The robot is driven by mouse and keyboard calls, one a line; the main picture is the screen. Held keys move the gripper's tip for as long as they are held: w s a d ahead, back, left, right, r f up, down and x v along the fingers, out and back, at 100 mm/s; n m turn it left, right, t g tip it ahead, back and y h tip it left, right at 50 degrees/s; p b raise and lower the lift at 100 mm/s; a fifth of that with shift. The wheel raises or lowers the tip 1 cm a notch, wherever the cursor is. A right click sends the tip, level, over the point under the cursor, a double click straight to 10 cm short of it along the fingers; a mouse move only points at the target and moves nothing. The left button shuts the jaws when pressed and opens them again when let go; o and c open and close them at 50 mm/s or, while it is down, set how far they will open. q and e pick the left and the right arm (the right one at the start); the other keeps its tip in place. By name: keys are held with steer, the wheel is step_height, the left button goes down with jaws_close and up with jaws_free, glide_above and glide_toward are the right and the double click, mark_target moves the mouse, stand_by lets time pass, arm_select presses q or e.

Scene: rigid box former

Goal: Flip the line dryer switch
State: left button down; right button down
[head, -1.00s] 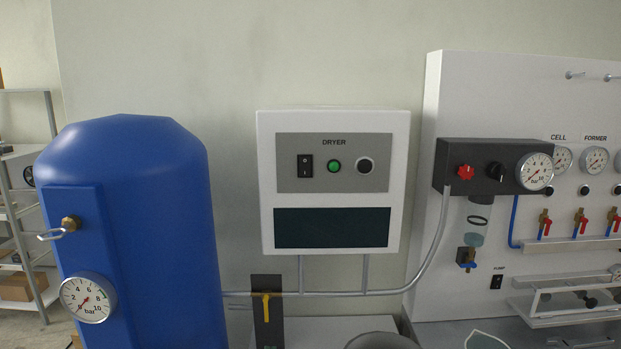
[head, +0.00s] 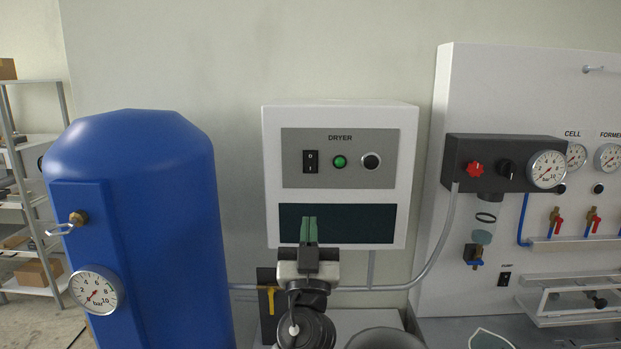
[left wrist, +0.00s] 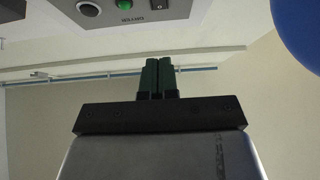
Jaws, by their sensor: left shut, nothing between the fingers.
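The white dryer box (head: 410,150) hangs on the wall, with a grey panel labelled DRYER. Its black rocker switch (head: 310,161) is at the panel's left, beside a green round light (head: 340,161) and a black round knob (head: 371,161). My left gripper (head: 308,222) is below the switch, its green fingers shut and empty in front of the dark lower window (head: 365,222). In the left wrist view the shut fingers (left wrist: 157,65) point toward the box, and the switch (left wrist: 160,4) is partly cut off at the top edge. My right gripper is not in view.
A blue tank (head: 150,220) with a pressure gauge (head: 97,290) stands to the left. A yellow-handled valve (head: 271,298) is low beside my arm. A pipe (head: 445,245) curves up at right to a dark regulator unit (head: 455,165). The space before the dryer panel is clear.

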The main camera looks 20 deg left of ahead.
mark_target(311, 165)
arm_select(q)
steer(key=p+x, duration=0.2)
steer(key=x, duration=0.1)
steer(key=f+p+x, duration=0.1)
steer(key=p+x, duration=0.1)
steer(key=x, duration=0.2)
steer(key=w+p+x, duration=0.1)
steer(key=p+x, duration=0.1)
steer(key=x, duration=0.2)
steer(key=shift+w+a, duration=0.2)
steer(key=shift+w+a+f+p, duration=0.1)
steer(key=shift+w+p, duration=0.15)
steer(key=shift+w, duration=0.05)
steer(key=shift+w+a+f+p, duration=0.1)
steer(key=shift+w+f+p, duration=0.1)
steer(key=shift+w, duration=0.1)
